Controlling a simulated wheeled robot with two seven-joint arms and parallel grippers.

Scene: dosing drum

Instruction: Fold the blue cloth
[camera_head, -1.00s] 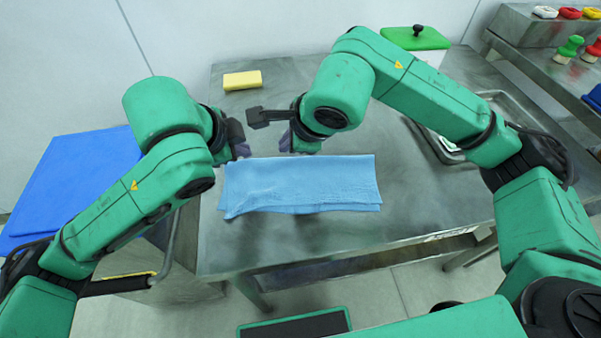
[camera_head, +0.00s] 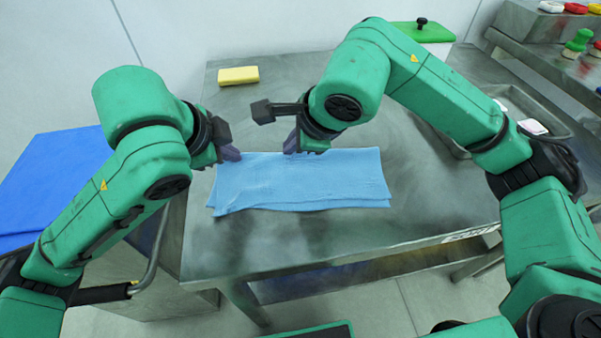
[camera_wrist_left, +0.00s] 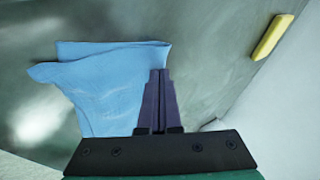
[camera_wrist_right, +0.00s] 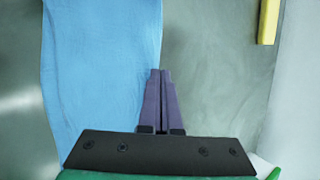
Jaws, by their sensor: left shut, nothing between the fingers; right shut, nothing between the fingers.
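The blue cloth (camera_head: 305,182) lies on the steel table, folded into a long strip with its layers slightly offset at the front edge and right end. It also shows in the left wrist view (camera_wrist_left: 105,88) and the right wrist view (camera_wrist_right: 100,70). My left gripper (camera_head: 232,155) is shut and empty at the cloth's back left corner; its fingers (camera_wrist_left: 160,75) show close together beside the cloth's edge. My right gripper (camera_head: 290,148) is shut and empty over the cloth's back edge, left of its middle; its fingers (camera_wrist_right: 160,75) appear just beside the cloth. Whether either touches the cloth, I cannot tell.
A yellow sponge (camera_head: 238,75) lies at the table's back left. A green-lidded container (camera_head: 425,32) stands at the back, and a sink (camera_head: 520,100) is at the right. A blue board (camera_head: 55,185) is at the left. The steel table (camera_head: 340,235) is clear in front of the cloth.

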